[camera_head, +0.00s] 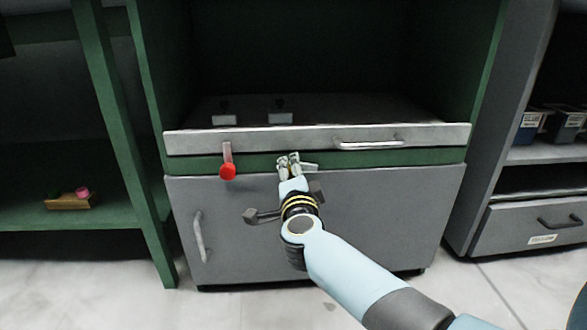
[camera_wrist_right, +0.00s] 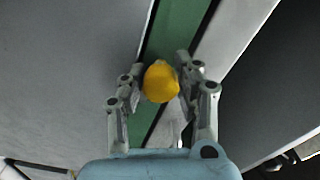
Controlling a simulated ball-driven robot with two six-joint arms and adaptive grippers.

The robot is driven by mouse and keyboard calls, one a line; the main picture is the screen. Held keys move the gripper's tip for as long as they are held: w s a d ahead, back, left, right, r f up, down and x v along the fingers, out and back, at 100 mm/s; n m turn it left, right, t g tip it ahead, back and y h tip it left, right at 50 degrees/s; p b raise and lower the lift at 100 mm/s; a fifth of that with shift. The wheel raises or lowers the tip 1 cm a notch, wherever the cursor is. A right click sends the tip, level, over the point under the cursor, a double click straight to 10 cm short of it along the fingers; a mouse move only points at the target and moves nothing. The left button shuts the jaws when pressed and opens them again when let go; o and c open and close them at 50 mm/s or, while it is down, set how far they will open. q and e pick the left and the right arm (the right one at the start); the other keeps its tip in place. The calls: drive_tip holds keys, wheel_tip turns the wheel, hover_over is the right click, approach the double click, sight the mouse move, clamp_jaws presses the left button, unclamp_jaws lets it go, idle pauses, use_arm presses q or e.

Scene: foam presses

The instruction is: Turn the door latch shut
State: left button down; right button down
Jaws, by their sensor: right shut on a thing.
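The grey door (camera_head: 350,205) is the lower panel of the green cabinet and looks closed against it. My right gripper (camera_head: 289,160) is at the door's top edge, near the middle. In the right wrist view, it is shut on a yellow knob (camera_wrist_right: 160,83), with a finger on each side. A pale metal piece (camera_wrist_right: 174,132), perhaps the latch's lever, shows below the knob. In the head view the gripper hides the knob. A red knob (camera_head: 228,172) on a short lever hangs to the left, apart from the gripper. My left gripper is not in view.
A metal drawer front (camera_head: 300,140) with a bar handle (camera_head: 368,143) lies just above the door. A vertical handle (camera_head: 199,237) is on the door's left side. Shelves stand at both sides. The pale floor (camera_head: 90,280) in front is clear at left.

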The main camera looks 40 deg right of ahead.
drive_tip(key=m, duration=0.3)
drive_tip(key=shift+m+p, duration=0.35)
drive_tip(key=shift+m, duration=0.05)
drive_tip(key=m, duration=0.7)
drive_tip(key=shift+m+b, duration=0.3)
drive_tip(key=shift+m, duration=1.9)
use_arm(q)
drive_tip(key=shift+b, duration=0.3)
use_arm(e)
drive_tip(key=c, duration=0.9)
unclamp_jaws()
drive_tip(key=shift+c, duration=0.2)
